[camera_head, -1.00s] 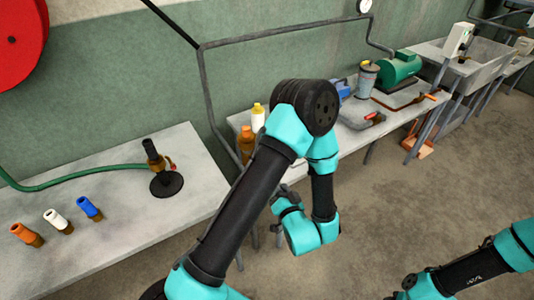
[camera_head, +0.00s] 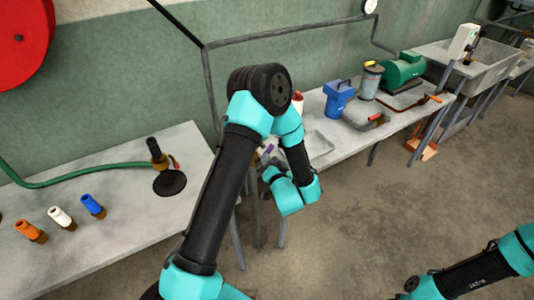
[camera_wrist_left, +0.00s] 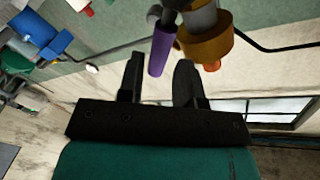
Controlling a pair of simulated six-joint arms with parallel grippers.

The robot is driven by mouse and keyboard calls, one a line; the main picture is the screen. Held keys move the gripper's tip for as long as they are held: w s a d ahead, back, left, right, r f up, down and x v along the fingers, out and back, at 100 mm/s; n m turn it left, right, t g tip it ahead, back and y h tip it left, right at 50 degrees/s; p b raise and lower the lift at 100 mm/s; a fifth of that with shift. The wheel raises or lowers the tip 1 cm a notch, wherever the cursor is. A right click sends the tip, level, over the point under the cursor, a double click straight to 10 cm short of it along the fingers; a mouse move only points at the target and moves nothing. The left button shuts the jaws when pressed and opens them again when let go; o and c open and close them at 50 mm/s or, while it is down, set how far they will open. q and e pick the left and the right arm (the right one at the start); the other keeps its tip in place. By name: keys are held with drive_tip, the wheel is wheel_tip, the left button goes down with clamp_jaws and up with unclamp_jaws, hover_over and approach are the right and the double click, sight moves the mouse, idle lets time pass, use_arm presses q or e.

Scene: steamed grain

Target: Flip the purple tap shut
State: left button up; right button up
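The purple tap handle (camera_wrist_left: 162,48) hangs from grey and brass fittings (camera_wrist_left: 205,40) in the left wrist view. My left gripper (camera_wrist_left: 158,78) is open, its two dark fingers either side of the handle's lower end. I cannot tell whether either finger touches the handle. In the head view, my left gripper (camera_head: 267,173) is at the edge of the workbench, partly hidden by my arm. A small purple patch (camera_head: 268,150) shows just above it, and the rest of the tap is hidden there. My right gripper is out of frame.
On the left table are a black nozzle (camera_head: 157,155) with a green hose (camera_head: 80,175) and orange, white and blue fittings (camera_head: 93,206). A blue jug (camera_head: 338,98), grey canister (camera_head: 370,80) and green motor (camera_head: 404,70) stand on the right workbench. The floor in front is clear.

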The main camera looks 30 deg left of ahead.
use_arm(q)
drive_tip(key=shift+x, duration=2.1)
clamp_jaws()
